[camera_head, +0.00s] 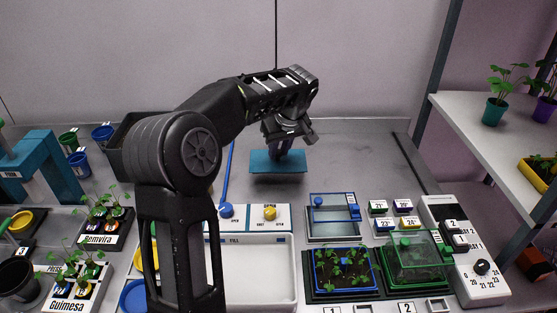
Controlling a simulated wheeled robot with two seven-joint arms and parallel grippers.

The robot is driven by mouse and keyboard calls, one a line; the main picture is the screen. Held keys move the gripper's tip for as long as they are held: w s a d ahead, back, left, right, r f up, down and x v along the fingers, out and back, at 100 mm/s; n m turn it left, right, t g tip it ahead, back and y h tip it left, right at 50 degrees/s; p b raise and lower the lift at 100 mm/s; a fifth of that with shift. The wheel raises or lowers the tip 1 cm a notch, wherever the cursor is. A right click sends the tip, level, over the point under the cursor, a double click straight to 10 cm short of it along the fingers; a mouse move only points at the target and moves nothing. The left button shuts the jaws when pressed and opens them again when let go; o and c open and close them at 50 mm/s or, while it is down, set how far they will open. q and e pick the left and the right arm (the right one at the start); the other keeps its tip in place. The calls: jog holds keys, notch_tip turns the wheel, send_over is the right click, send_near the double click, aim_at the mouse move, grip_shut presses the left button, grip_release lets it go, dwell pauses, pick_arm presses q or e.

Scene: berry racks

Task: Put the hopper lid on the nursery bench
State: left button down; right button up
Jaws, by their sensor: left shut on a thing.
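The teal, flat rectangular piece (262,162), which looks like the hopper lid, is at the back middle of the grey nursery bench (365,160). My left gripper (284,150) is above it, pointing down, and is shut on it. The fingertips and the grip point are partly hidden by the wrist. I cannot tell whether the lid touches the bench or hangs just above it. My right gripper is not in view.
A white tray (262,290) with a fill panel stands in front. A teal frame (50,150) and pots stand left. The bench right of the lid is clear.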

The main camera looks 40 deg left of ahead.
aim_at(279, 161)
pick_arm(q)
jog(key=shift+f, duration=0.1)
jog(key=shift+f, duration=1.75)
jog(key=shift+f, duration=0.2)
jog(key=c, duration=1.2)
grip_release()
jog(key=shift+c, duration=0.2)
jog(key=shift+r, duration=0.1)
jog(key=shift+r, duration=0.2)
jog(key=v, duration=1.1)
jog(key=shift+d+r, duration=0.2)
jog(key=shift+r, duration=0.15)
jog(key=shift+s, duration=0.1)
